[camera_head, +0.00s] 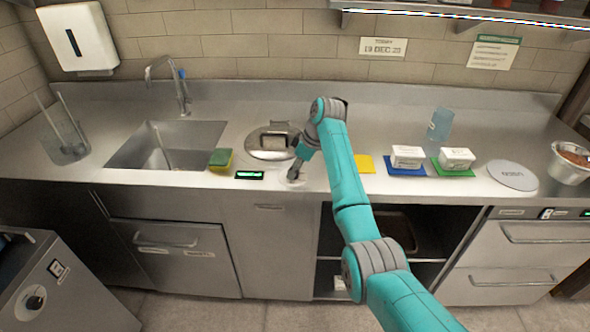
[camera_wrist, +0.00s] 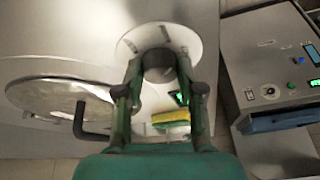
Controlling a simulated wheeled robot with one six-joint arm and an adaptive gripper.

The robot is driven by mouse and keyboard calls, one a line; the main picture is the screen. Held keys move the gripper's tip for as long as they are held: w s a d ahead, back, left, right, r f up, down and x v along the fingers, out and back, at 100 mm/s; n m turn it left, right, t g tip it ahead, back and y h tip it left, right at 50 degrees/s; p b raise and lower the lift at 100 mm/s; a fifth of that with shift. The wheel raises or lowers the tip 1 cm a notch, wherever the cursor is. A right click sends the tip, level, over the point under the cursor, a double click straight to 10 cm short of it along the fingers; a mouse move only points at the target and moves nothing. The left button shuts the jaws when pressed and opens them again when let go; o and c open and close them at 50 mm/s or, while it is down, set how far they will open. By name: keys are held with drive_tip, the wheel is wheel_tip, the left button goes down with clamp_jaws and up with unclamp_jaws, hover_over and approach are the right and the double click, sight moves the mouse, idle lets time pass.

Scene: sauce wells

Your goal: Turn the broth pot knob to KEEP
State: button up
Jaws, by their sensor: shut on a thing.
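The broth pot (camera_head: 272,152) is a round metal lid with a handle, set into the steel counter left of my arm. In the wrist view the pot lid (camera_wrist: 45,97) with its dark handle is at the left. The knob (camera_wrist: 158,58) is a dark round piece in the middle of a white dial disc (camera_wrist: 203,45). My gripper (camera_head: 294,174) is over the dial disc (camera_head: 286,184) at the counter's front. In the wrist view my gripper (camera_wrist: 159,74) is shut on the knob, one finger on each side. The dial's markings and the knob's pointer cannot be read.
A small green-lit display (camera_head: 250,175) and a yellow-green sponge (camera_head: 220,158) are left of the dial. The sink (camera_head: 190,145) is farther left.

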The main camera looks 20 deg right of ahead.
drive_tip(key=n+g, duration=0.1)
drive_tip(key=n, duration=0.3)
drive_tip(key=shift+w+n+g+y, duration=0.15)
drive_tip(key=shift+n+g+y, duration=0.15)
drive_tip(key=shift+g, duration=0.1)
drive_tip(key=shift+w+n+g, duration=0.1)
drive_tip(key=shift+n+g, duration=0.5)
drive_tip(key=shift+n, duration=1.4)
drive_tip(key=o, duration=1.1)
drive_tip(key=shift+o, duration=0.2)
drive_tip(key=v, duration=1.2)
drive_tip(key=shift+w, duration=0.15)
